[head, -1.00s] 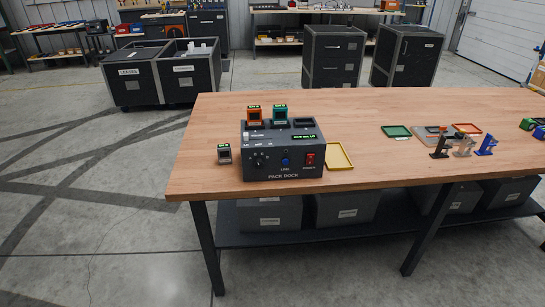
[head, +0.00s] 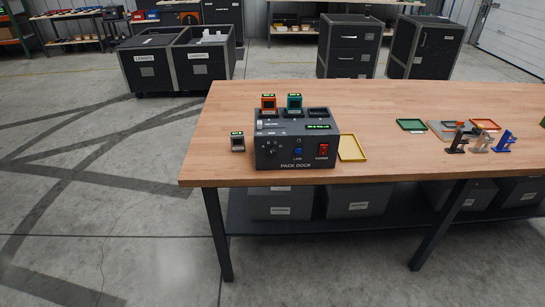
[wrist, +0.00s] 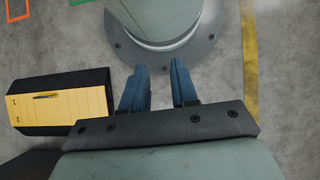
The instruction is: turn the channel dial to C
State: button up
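The channel dial (head: 270,152) is a small dark knob on the left of the front face of the grey pack dock (head: 296,177). Its letters are too small to read, so I cannot tell its setting. A blue link button (head: 298,152) and a red power switch (head: 323,150) sit to its right. My gripper (wrist: 160,85) shows only in the wrist view. Its two blue fingers are apart with nothing between them, over the floor and my own base, away from the dock.
The dock stands near the front left of the wooden table (head: 400,168). An orange pack (head: 269,103) and a teal pack (head: 294,102) sit on top of it.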

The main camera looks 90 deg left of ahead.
jog(key=o, duration=0.5)
jog(key=w+a+n, duration=0.1)
jog(key=a, duration=0.2)
jog(key=w+a+r+n+t+h, duration=0.1)
jog(key=a, duration=0.2)
jog(key=w+a+r+n+h, duration=0.1)
jog(key=a+n, duration=0.1)
jog(key=a, duration=0.1)
jog(key=shift+w+a+t, duration=0.3)
jog(key=shift+t, duration=0.1)
jog(key=shift+o, duration=0.2)
jog(key=w+a+r+n+t, duration=0.2)
jog(key=a+r+n, duration=0.1)
jog(key=a, duration=0.7)
jog(key=n+t+y, duration=0.1)
jog(key=n+y, duration=1.9)
jog(key=n, duration=0.2)
send_near(272, 154)
jog(key=a, duration=0.5)
jog(key=s+a, duration=0.1)
jog(key=a, duration=0.2)
jog(key=shift+a+f, duration=0.1)
